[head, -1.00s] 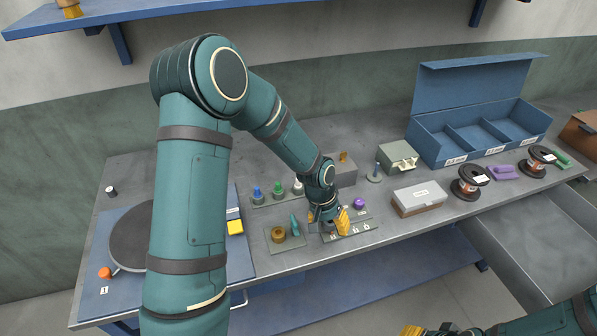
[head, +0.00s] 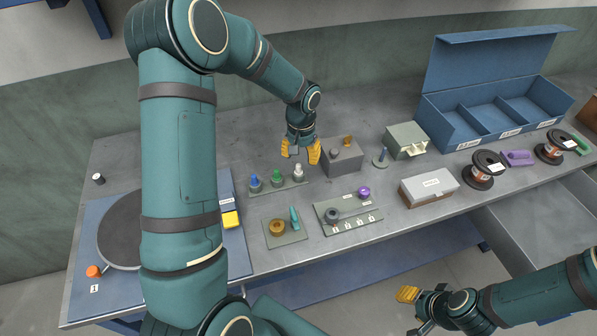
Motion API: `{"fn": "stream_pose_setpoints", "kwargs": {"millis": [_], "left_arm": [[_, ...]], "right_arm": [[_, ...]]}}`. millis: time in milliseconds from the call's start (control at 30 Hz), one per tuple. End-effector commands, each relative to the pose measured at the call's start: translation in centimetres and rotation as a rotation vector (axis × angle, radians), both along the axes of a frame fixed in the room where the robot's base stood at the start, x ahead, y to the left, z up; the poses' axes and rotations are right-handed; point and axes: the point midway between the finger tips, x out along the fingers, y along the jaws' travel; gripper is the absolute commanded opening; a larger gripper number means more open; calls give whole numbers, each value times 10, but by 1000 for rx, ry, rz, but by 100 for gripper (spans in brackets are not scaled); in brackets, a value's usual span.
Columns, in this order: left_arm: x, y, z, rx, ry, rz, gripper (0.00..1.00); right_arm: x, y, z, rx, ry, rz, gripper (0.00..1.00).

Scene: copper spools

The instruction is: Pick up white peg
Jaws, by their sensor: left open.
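The white peg (head: 298,171) stands upright at the right end of a row on a grey-green strip (head: 280,188), beside a green peg (head: 277,178) and a blue peg (head: 255,184). My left gripper (head: 300,157) is open, its yellow fingertips pointing down. In the picture it is just above the white peg; whether the fingers are around the peg or behind it I cannot tell. My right gripper (head: 414,312) is at the lower right, in front of the table and away from the pegs; its finger gap is unclear.
A grey block (head: 342,158) stands close to the right of the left gripper. In front are a board with a brass ring (head: 277,228) and a board with a purple knob (head: 364,192). A white-lidded box (head: 428,187), spools and a blue compartment box (head: 448,128) are further right.

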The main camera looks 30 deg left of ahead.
Motion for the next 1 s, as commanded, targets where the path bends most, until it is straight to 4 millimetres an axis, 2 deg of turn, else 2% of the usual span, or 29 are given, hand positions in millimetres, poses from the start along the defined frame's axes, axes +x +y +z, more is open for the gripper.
{"fn": "stream_pose_setpoints", "kwargs": {"millis": [267, 600, 867, 900, 1000], "left_arm": [[-1, 2, -16, 0, 1, 0, 50], [-2, 7, -59, 0, 0, -1, 50], [-1, 7, -61, -1, -2, -1, 49], [-1, 7, -61, -1, -2, -1, 38], [-1, 7, -61, -1, -2, -1, 11]], "right_arm": [[-1, 0, -1, 0, 2, 2, 47], [-2, 0, -5, 1, 4, 4, 47], [-2, 0, -4, 1, 4, 4, 47], [-2, 0, -4, 1, 4, 4, 47], [-2, 0, -4, 1, 4, 4, 47]]}}
